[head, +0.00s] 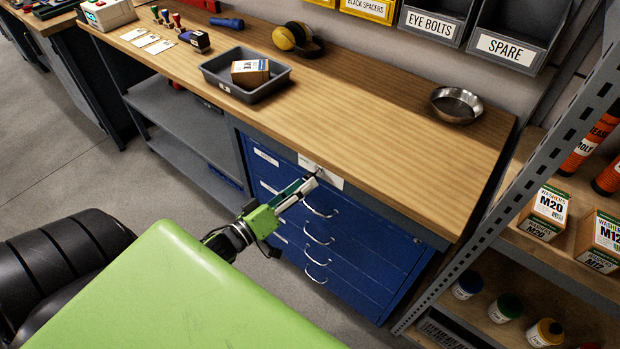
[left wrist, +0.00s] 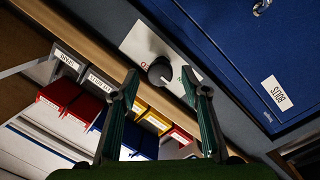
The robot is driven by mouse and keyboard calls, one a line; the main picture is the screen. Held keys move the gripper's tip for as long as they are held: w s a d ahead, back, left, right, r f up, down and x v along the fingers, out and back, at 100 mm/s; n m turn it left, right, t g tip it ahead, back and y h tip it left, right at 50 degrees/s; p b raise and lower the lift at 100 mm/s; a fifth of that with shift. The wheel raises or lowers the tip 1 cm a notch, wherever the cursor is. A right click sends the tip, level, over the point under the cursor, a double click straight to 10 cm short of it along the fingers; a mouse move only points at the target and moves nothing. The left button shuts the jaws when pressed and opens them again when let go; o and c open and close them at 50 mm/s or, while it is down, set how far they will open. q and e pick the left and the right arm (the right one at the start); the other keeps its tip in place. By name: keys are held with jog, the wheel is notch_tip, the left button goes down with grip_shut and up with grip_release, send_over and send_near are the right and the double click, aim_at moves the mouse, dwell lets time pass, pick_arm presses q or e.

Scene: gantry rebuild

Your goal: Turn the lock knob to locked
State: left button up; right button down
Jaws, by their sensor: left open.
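The dark round lock knob (left wrist: 160,71) sits on a white plate (left wrist: 140,42) in the left wrist view. In the head view the plate (head: 334,181) is on the blue drawer cabinet (head: 375,250), just under the worktop edge. My left gripper (left wrist: 161,82) is open, its two fingertips on either side of the knob in the picture. I cannot tell whether they touch it. In the head view the left gripper (head: 312,179) reaches up to the plate. The knob's setting cannot be read. My right gripper is not in view.
Drawer handles (head: 320,210) stick out below the plate. The wooden worktop (head: 380,120) overhangs it, with a grey tray (head: 275,88) and a metal bowl (head: 456,104) on top. A metal shelf rack (head: 500,205) stands at the right. Open floor lies at the left.

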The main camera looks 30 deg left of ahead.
pick_arm(q)
jog(key=shift+w+d, duration=0.2)
jog(key=shift+w, duration=0.65)
jog(key=shift+w+d, duration=0.15)
jog(key=shift+w, duration=0.7)
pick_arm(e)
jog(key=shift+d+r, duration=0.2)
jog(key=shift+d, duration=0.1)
pick_arm(q)
jog(key=c, duration=1.1)
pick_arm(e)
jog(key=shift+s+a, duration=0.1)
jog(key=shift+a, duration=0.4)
